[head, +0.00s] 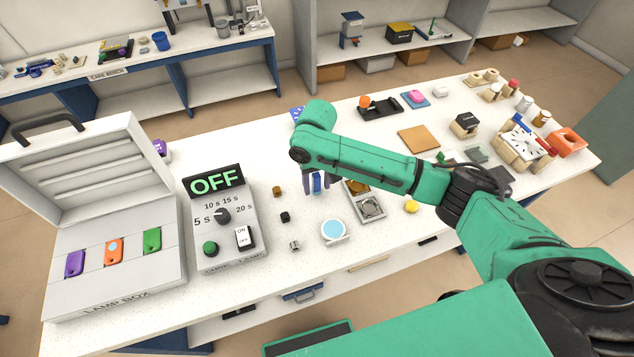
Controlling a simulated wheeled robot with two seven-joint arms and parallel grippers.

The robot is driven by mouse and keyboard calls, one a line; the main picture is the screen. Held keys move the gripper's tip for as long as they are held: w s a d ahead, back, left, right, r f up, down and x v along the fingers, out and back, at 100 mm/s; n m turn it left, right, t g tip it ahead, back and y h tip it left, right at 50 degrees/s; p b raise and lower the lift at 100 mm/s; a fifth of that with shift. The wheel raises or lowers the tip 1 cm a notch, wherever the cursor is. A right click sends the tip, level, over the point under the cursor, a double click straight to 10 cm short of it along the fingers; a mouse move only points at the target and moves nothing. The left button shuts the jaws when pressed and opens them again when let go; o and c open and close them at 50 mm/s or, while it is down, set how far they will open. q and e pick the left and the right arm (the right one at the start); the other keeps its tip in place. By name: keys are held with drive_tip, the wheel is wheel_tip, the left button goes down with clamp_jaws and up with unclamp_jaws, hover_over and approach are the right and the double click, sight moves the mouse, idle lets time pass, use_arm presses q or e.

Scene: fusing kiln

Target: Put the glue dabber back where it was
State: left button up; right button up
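My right gripper (316,185) points down over the middle of the white table, below the green wrist of my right arm. A small upright blue item (317,184) shows between its fingers; it may be the glue dabber, but it is too small to name surely. I cannot tell whether the fingers press on it or stand apart from it. No other thing can be surely named as the dabber. My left gripper is out of view.
A lamp box (165,262) with an open lid and a timer unit (222,240) reading OFF stand at left. A round light-blue-topped dish (334,231) and a square metal tin (371,207) are near the gripper.

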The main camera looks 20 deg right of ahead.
sight(317, 176)
wheel_tip(317, 176, up, 12)
drive_tip(key=shift+r+b, duration=0.15)
drive_tip(key=shift+b, duration=0.65)
